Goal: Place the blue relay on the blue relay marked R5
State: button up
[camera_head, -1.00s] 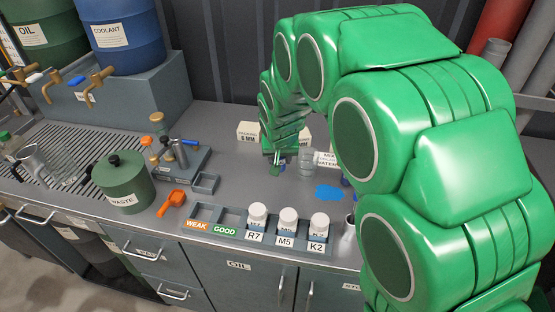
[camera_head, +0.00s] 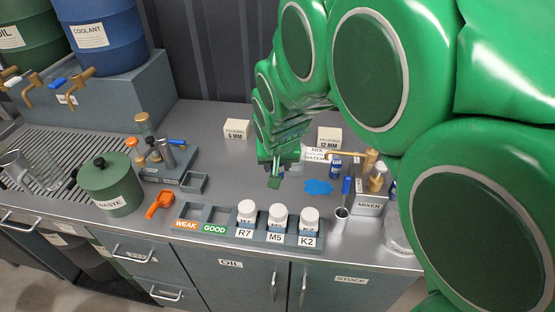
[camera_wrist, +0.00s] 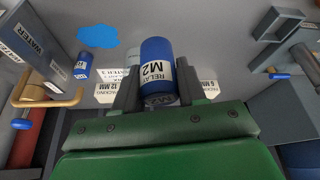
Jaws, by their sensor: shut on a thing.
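My gripper (camera_head: 275,181) hangs over the grey counter, left of the blue puddle. In the wrist view, its fingers (camera_wrist: 157,85) are shut on a blue relay (camera_wrist: 154,52) with a white label reading RELAY M2. The arm and gripper hide this relay in the head view. Another small blue relay with a white label (camera_head: 336,168) stands on the counter beyond the puddle, apart from my gripper. It also shows in the wrist view (camera_wrist: 82,66), left of the held relay. Its marking is too small to read fully, so I cannot tell if it is R5.
A rack (camera_head: 262,236) at the front holds white-capped bottles labelled R7, M5 and K2, with two empty slots. Packing boxes (camera_head: 237,129) stand behind. A blue puddle (camera_head: 318,187) lies on the counter.

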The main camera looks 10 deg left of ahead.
jog(key=r, duration=0.9)
jog(key=shift+w+d, duration=0.1)
jog(key=shift+d, duration=0.15)
jog(key=w+d+m, duration=0.2)
jog(key=w+d, duration=0.5)
jog(key=m+h, duration=0.2)
jog(key=m, duration=0.1)
send_over(337, 161)
jog(key=shift+f, duration=7.7)
jog(key=shift+f, duration=0.1)
jog(key=o, duration=0.9)
jog(key=shift+c, duration=0.2)
jog(key=d+v, duration=0.1)
jog(key=v, duration=1.1)
jog(key=shift+a, duration=0.35)
jog(key=shift+s, duration=0.1)
